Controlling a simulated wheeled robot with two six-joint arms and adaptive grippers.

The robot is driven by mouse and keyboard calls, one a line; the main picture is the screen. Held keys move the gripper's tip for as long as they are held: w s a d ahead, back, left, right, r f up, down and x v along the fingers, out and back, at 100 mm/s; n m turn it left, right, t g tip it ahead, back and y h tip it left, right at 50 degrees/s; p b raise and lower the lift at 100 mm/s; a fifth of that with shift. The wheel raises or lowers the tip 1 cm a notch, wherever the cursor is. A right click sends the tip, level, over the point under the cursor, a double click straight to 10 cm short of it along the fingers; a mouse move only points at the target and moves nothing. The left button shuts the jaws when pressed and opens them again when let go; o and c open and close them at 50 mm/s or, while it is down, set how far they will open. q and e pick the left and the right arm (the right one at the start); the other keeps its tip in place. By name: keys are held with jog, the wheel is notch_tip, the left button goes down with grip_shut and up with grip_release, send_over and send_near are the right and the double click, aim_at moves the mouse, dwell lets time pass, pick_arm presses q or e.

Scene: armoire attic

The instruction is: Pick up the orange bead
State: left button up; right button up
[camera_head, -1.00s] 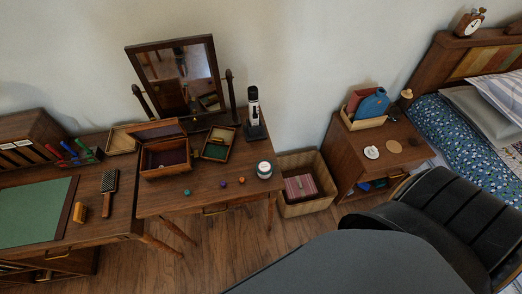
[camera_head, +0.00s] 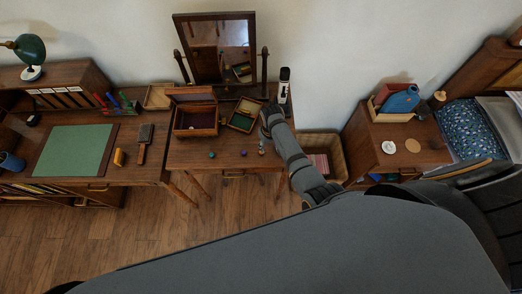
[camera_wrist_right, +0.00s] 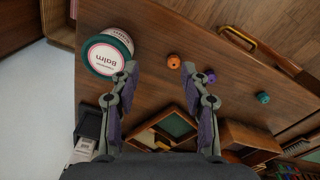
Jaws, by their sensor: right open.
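The orange bead (camera_wrist_right: 174,61) lies on the brown dressing table (camera_wrist_right: 225,100), just ahead of my right gripper (camera_wrist_right: 159,72) in the right wrist view. It shows between the fingertips, closer to the right-hand finger, and the jaws are apart and empty. In the head view my right gripper (camera_head: 264,138) is over the table's front right part, and the bead cannot be made out clearly beside it. A purple bead (camera_wrist_right: 210,75) lies close to the orange one; it also shows in the head view (camera_head: 243,153). My left gripper is not in view.
A balm jar (camera_wrist_right: 108,53) stands left of the fingers in the wrist view. A teal bead (camera_head: 212,154) lies farther left on the table. Behind are an open box (camera_head: 195,122), a small green-lined tray (camera_head: 243,121), a mirror (camera_head: 222,50) and a black-and-white device (camera_head: 284,88).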

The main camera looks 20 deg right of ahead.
jog(key=w+a+r, duration=0.3)
jog(key=shift+n+g, duration=0.3)
notch_tip(320, 180, down, 6)
jog(key=b, duration=0.5)
jog(key=shift+w+r+b, duration=0.15)
jog(key=shift+r+b, duration=0.05)
jog(key=shift+b, duration=0.15)
jog(key=shift+r, duration=0.1)
jog(key=f+b, duration=0.2)
jog(key=b, duration=0.1)
jog(key=f+b, duration=0.3)
jog(key=shift+s+d+f, duration=0.2)
jog(key=shift+f, duration=0.05)
jog(key=shift+r, duration=0.2)
jog(key=c, duration=0.9)
